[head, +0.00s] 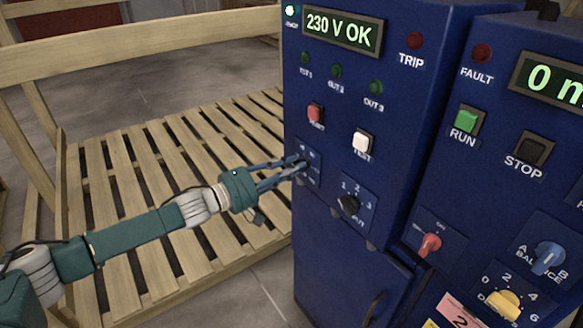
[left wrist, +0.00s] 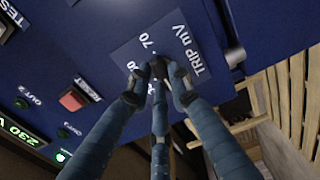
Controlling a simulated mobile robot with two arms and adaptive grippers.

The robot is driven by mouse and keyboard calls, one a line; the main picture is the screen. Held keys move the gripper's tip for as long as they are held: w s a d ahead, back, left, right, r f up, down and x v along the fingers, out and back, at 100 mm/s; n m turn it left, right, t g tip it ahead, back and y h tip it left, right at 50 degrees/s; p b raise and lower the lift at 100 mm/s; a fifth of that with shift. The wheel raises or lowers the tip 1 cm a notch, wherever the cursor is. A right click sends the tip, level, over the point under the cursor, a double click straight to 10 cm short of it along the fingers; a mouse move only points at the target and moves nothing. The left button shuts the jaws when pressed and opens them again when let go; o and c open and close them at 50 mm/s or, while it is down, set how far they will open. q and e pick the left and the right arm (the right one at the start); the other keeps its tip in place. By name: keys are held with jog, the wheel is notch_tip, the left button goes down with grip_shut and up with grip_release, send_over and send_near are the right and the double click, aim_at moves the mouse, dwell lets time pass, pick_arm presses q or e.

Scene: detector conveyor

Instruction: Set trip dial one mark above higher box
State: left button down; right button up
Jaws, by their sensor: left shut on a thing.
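The trip dial is a dark knob on a blue plate (head: 314,172) low on the left side of the blue cabinet front. My left gripper (head: 300,167) reaches it from the left, and its fingers hide most of the knob. In the left wrist view, the fingers of my left gripper (left wrist: 158,90) are closed around the knob (left wrist: 158,66). The plate (left wrist: 185,35) reads "TRIP mV", with a 70 mark showing and other marks partly covered. I cannot tell where the knob points. No boxes show. My right gripper is in neither view.
The cabinet display (head: 342,28) reads "230 V OK". A red RESET button (head: 316,112), a white TEST button (head: 362,141) and a black selector knob (head: 348,206) are close to the dial. Another blue panel (head: 500,190) stands at the right. A slatted wooden platform (head: 150,190) lies behind my arm.

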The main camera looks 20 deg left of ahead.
pick_arm(q)
jog(key=shift+f+m+b, duration=0.2)
jog(key=shift+m, duration=5.75)
jog(key=shift+f+m+b, duration=0.15)
jog(key=shift+f+m, duration=0.1)
jog(key=shift+m, duration=5.75)
jog(key=shift+f+m+b, duration=0.2)
jog(key=shift+m, duration=5.75)
